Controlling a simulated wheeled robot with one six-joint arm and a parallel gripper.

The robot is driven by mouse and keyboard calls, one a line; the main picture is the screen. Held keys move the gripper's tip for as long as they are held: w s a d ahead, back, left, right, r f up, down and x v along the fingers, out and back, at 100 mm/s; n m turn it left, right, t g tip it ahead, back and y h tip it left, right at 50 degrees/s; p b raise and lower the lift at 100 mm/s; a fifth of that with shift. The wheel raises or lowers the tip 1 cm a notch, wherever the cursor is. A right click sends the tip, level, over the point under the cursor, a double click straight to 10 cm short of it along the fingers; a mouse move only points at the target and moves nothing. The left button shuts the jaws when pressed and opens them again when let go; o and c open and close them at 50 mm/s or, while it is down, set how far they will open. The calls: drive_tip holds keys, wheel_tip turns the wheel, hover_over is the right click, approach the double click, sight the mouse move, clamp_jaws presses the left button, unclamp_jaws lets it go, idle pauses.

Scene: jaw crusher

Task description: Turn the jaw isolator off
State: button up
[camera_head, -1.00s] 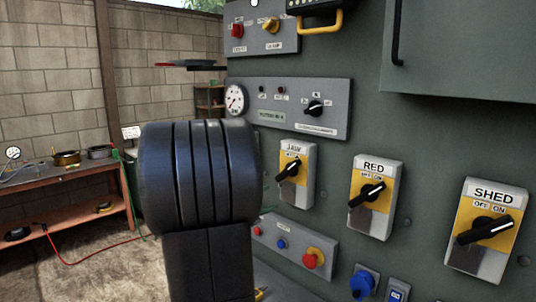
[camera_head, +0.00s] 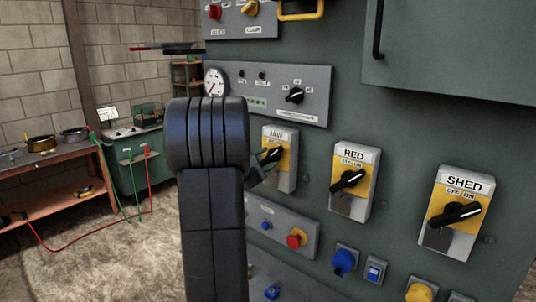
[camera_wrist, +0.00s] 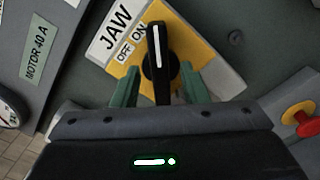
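The jaw isolator is a yellow and grey plate with a black rotary handle. In the head view the isolator (camera_head: 284,171) is partly hidden by my arm. In the wrist view its plate (camera_wrist: 205,50) is tilted, and the handle (camera_wrist: 158,50) has a white line pointing up, on the ON side of the OFF/ON label. My gripper (camera_wrist: 156,76) is open, with one green finger on each side of the handle and visible gaps. It also shows at the isolator in the head view (camera_head: 268,158).
The RED isolator (camera_head: 353,182) and SHED isolator (camera_head: 459,210) sit to the right on the same green panel. A control plate (camera_head: 270,92) with a gauge is above. A red and yellow button (camera_head: 297,237) is below; it also shows in the wrist view (camera_wrist: 302,117).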

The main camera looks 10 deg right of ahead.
drive_tip(key=shift+w+d, duration=0.4)
drive_tip(key=shift+d, duration=0.15)
clamp_jaws()
